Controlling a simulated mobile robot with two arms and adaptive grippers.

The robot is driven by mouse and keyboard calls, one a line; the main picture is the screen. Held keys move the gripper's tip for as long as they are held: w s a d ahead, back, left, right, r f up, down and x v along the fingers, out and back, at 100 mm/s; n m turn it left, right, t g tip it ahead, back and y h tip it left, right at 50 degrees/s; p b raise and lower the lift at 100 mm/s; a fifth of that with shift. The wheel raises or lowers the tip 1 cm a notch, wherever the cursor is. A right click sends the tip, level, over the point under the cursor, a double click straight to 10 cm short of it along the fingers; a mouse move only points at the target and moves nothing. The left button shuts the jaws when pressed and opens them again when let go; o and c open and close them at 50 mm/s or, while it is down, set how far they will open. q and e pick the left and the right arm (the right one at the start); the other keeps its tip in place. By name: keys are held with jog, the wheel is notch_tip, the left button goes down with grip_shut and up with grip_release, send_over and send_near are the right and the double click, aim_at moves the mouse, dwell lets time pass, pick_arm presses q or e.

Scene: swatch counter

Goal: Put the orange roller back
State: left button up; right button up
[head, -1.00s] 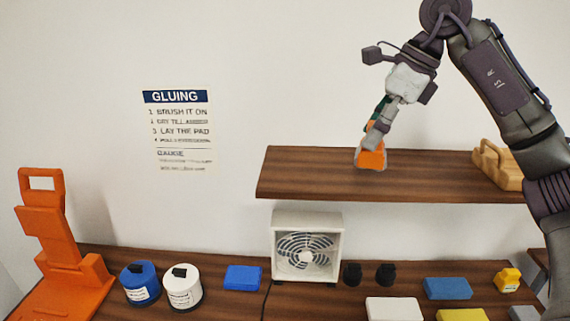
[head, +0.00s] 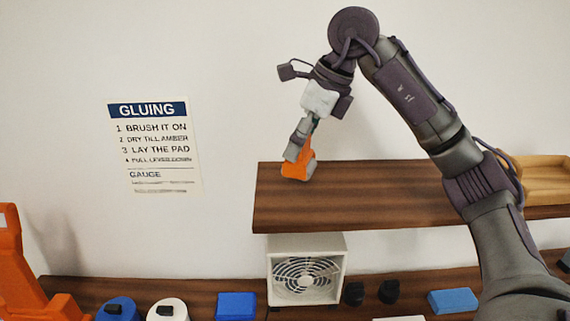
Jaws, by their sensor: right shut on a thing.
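The orange roller (head: 299,168) is in my right gripper (head: 301,147), at the left end of the wooden shelf (head: 400,178). The gripper points down and is shut on it. The roller's lower end is at the shelf's top surface; I cannot tell whether it touches. The fingers hide part of the roller. My left gripper is not in view.
A wooden tray (head: 540,180) stands at the shelf's right end. Below are a white fan (head: 305,270), a blue pad (head: 236,306), another blue block (head: 453,301), two black knobs (head: 388,291), blue and white jars (head: 168,312), and an orange stand (head: 14,262). The shelf's middle is clear.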

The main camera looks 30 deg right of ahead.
aim_at(286, 176)
jog(key=shift+w+a+f+p, duration=0.4)
jog(key=shift+w+a+f, duration=0.45)
jog(key=shift+a, duration=0.25)
jog(key=f, duration=0.1)
jog(key=f+p, duration=0.1)
jog(key=f, duration=0.1)
jog(key=shift+s+f+p, duration=0.15)
jog(key=shift+s+p, duration=0.1)
jog(key=shift+p, duration=0.05)
jog(key=shift+f, duration=0.3)
jog(key=shift+s+f+b, duration=0.15)
jog(key=shift+f+b, duration=0.5)
jog(key=shift+f, duration=0.1)
jog(key=o, duration=1.3)
jog(key=shift+f, duration=0.1)
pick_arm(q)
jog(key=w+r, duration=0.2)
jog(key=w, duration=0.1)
pick_arm(e)
jog(key=shift+o, duration=0.2)
jog(key=shift+w, duration=0.2)
jog(key=shift+r, duration=0.2)
